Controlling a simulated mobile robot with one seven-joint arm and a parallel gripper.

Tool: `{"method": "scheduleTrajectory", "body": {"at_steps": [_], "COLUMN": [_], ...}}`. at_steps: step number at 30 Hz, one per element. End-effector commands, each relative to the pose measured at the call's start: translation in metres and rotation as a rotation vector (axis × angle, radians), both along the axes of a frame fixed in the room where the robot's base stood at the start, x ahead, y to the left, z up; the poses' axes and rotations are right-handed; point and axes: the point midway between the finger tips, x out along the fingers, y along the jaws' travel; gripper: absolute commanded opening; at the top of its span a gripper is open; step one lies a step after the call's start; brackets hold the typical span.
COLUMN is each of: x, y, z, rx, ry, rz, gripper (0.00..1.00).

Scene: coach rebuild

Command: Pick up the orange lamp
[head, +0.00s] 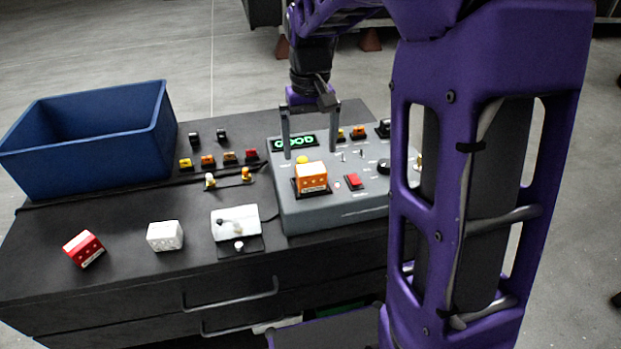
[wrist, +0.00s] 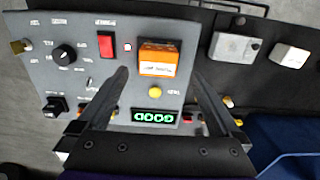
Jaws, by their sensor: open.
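The orange lamp (head: 311,177) is a block with an orange body and a white label strip. It sits upright on a dark square base on top of the grey control panel (head: 340,208), near its front left. It also shows in the wrist view (wrist: 157,60), just beyond the fingertips and roughly between their lines. My gripper (head: 310,152) is open and empty above the panel, behind and above the lamp, with a finger to each side. The fingers show in the wrist view (wrist: 160,78). They do not touch the lamp as far as I can see.
A yellow button (head: 302,160), a lit green display (head: 294,141), a red switch (head: 353,181) and a black knob (head: 384,166) are close by. A blue bin (head: 95,140) stands at the left. Red (head: 84,249) and white (head: 165,236) blocks lie on the dark bench. My arm hides the panel's right side.

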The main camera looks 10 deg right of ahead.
Motion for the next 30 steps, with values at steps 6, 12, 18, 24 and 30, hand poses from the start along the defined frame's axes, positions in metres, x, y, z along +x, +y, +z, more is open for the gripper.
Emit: {"method": "scheduleTrajectory", "body": {"at_steps": [6,12,18,24,30], "x": [0.000,0.002,0.004,0.004,0.004], "y": [0.000,-0.002,-0.003,-0.003,-0.003], "z": [-0.025,-0.044,-0.072,-0.078,-0.078], "rx": [0.000,0.000,0.000,0.000,0.000], "ry": [0.000,0.002,0.000,-0.002,-0.002], "rz": [-0.001,-0.001,-0.001,-0.001,-0.001], "gripper": [1.00,1.00,1.00,1.00,0.87]}}
